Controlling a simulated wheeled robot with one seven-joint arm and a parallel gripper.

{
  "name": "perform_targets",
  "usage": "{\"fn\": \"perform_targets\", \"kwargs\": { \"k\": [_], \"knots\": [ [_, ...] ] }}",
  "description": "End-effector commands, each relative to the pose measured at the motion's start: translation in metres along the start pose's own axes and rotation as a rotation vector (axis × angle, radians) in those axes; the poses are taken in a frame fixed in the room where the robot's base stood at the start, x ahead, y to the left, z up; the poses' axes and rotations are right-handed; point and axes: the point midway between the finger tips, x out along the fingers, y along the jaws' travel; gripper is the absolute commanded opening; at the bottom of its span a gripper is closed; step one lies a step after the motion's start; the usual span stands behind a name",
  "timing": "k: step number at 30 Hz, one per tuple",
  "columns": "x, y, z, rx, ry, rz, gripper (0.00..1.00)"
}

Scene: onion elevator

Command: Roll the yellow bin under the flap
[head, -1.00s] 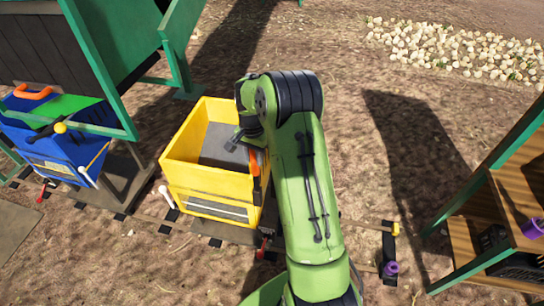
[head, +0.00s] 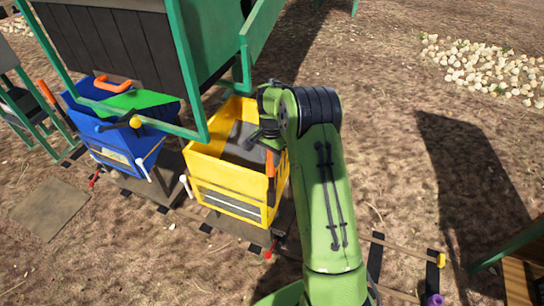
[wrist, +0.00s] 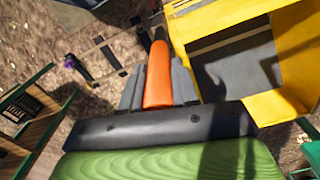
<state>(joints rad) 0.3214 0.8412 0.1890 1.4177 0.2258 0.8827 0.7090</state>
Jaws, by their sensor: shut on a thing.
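The yellow bin (head: 225,182) is an open-topped box with a grey inside, upright on a low cart on the rail track. Its back left corner lies beside a green frame post in the head view. My gripper (wrist: 158,85) is shut on the upright orange handle (head: 270,163) at the bin's right side. In the wrist view grey fingers flank this handle, and the yellow bin (wrist: 292,60) fills the right. A dark slatted panel (head: 115,45) in a green frame stands at upper left; I cannot tell which part is the flap.
A wooden shelf with a green frame (head: 505,250) is at lower right. Pale stones (head: 480,70) lie at upper right.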

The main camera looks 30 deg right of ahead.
Motion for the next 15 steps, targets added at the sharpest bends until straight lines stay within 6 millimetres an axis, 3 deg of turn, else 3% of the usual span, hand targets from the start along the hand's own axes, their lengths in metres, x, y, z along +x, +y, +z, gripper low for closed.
{"fn": "perform_targets", "kwargs": {
  "k": [7, 8, 12, 15],
  "knots": [
    [-0.0028, -0.0046, 0.0012, -0.007, 0.003, -0.011, 0.0],
    [-0.0029, -0.0046, 0.0013, -0.008, 0.003, -0.011, 0.34],
    [-0.0025, -0.0039, 0.0011, -0.007, 0.002, -0.009, 0.55],
    [-0.002, -0.0032, 0.001, -0.006, 0.002, -0.008, 0.55]
  ]
}}
